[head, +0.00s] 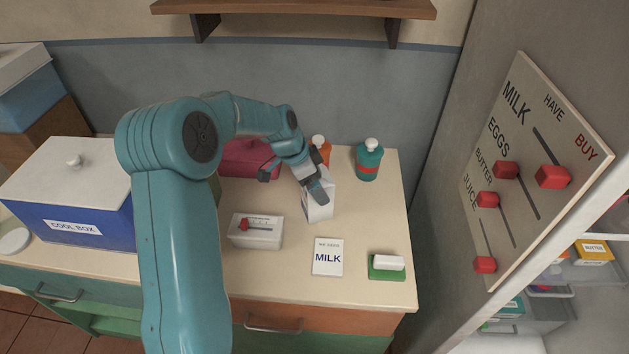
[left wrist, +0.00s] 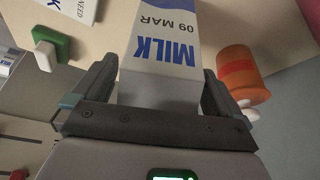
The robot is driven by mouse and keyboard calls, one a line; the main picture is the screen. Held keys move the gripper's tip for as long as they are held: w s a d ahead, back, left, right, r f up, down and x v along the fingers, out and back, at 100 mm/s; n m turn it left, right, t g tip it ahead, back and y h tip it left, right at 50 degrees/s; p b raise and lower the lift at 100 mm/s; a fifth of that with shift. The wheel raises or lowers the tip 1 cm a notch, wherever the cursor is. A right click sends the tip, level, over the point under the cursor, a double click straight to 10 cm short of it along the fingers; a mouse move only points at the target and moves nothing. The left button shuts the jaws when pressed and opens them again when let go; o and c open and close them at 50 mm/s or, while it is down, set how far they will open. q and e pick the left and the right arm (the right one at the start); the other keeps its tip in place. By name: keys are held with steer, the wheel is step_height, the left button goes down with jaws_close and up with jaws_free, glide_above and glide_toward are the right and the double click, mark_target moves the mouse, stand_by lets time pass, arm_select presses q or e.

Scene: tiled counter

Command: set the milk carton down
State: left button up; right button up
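The milk carton (head: 320,207) is white and upright at the back right of the counter. It also shows in the left wrist view (left wrist: 168,50), with blue "MILK 09 MAR" print, between the two fingers. My left gripper (head: 313,184) reaches it from above and behind, with its fingers against the carton's sides. The gripper also shows in the left wrist view (left wrist: 160,95). I cannot tell whether the carton's base touches the counter (head: 375,225) or is slightly above it. My right gripper is not in view.
A teal bottle (head: 369,162) and an orange bottle (head: 321,148) stand behind. In front are a white box with a red slider (head: 257,235), a MILK card (head: 328,257) and a green-based eraser (head: 387,267). A blue cool box (head: 75,210) stands left; a slider board (head: 535,165) is right.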

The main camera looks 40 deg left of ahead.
arm_select(q)
steer(key=shift+r, duration=0.15)
steer(key=shift+r, duration=0.2)
steer(key=v, duration=1.1)
steer(key=shift+s+r+b, duration=0.25)
steer(key=shift+b, duration=0.05)
steer(key=shift+a, duration=0.1)
